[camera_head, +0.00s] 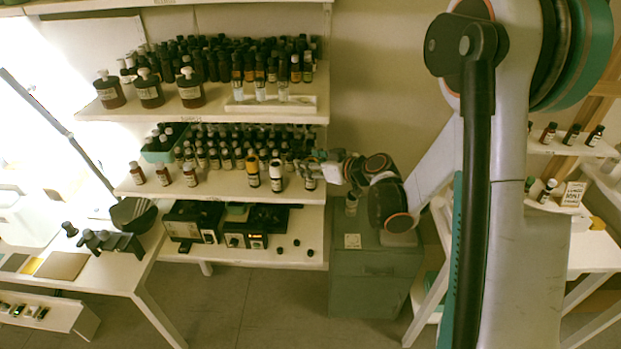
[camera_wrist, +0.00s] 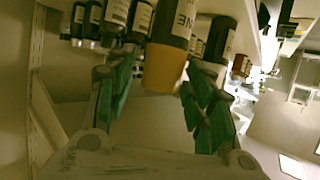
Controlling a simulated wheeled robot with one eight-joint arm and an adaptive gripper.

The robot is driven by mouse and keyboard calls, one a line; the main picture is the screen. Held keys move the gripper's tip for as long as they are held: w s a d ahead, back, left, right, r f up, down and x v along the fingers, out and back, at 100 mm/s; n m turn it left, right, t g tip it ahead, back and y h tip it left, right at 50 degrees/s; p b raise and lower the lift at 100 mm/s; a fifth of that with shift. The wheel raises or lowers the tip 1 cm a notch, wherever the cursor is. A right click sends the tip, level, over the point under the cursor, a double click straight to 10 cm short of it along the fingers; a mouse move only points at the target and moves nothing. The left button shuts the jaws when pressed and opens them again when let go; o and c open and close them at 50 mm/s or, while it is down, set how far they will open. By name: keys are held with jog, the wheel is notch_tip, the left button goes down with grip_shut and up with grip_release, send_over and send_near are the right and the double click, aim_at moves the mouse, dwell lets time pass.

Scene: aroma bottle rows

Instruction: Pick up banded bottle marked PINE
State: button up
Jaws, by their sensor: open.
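A dark bottle with a yellow-orange cap and a pale label ending in "NE" (camera_wrist: 172,35) is large in the wrist view, which shows it cap-down. It lies between the lines of my two green fingers, with no clear contact; its depth is hard to judge. In the head view, a yellow-capped bottle (camera_head: 253,173) stands upright at the front of the middle shelf and looks like the same one. My gripper (camera_head: 312,164) is at that shelf's right end, to the right of it. In the wrist view my gripper (camera_wrist: 158,88) is open and empty.
A white-capped bottle (camera_head: 276,175) stands just right of the yellow-capped one. Another dark bottle (camera_head: 310,179) is close below my gripper. Rows of dark bottles (camera_head: 225,158) fill the middle shelf (camera_head: 215,188) behind. A grey cabinet (camera_head: 372,285) stands right of the shelves.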

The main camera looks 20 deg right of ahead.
jog(key=shift+w+a+f, duration=0.1)
jog(key=shift+w+f, duration=0.05)
jog(key=shift+w, duration=0.15)
jog(key=shift+s, duration=0.1)
grip_shut()
